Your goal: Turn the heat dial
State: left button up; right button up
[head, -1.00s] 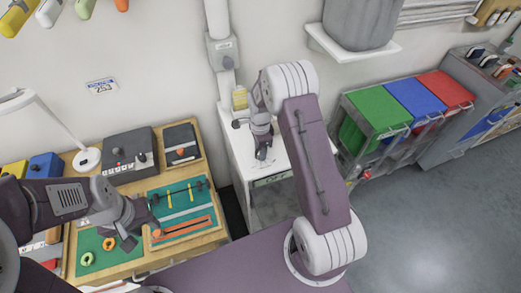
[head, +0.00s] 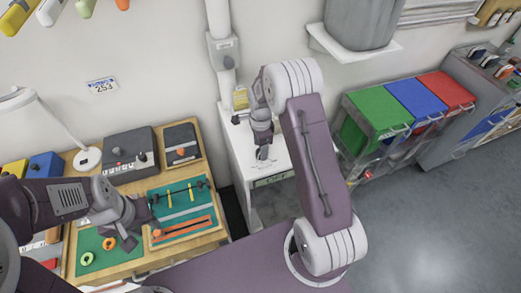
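I cannot tell for sure which part is the heat dial. A white cabinet-like machine (head: 240,150) stands against the wall, with a small dark part (head: 236,119) at its top left edge. My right gripper (head: 262,154) points down over the machine's top; its fingers are small here, and I cannot tell whether they touch anything. A dark grey control box (head: 122,165) on the bench has a small knob (head: 142,157) and red spots on it. My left gripper (head: 147,213) is over the bench beside the teal tray, with its fingers too dark to judge.
The wooden bench (head: 215,237) holds a teal tray (head: 168,212) with rods, a second dark box (head: 181,145), a lamp (head: 88,158) and ring-shaped parts. Green, blue and red-lidded bins (head: 418,95) stand to the right. The floor at right is clear.

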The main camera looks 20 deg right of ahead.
aim_at(257, 153)
notch_tip(257, 153, up, 8)
jog(key=shift+f+b, duration=0.25)
jog(key=shift+b, duration=0.2)
jog(key=shift+a, duration=0.15)
jog(key=s+a+r+n+t, duration=0.1)
jog(key=s+a+r+n, duration=0.35)
jog(key=s, duration=0.35)
jog(key=s+f+n, duration=0.4)
jog(key=s+n, duration=0.6)
jog(key=n, duration=0.4)
jog(key=shift+s+f+b, duration=0.2)
jog(key=shift+f+b, duration=0.1)
jog(key=shift+b, duration=0.1)
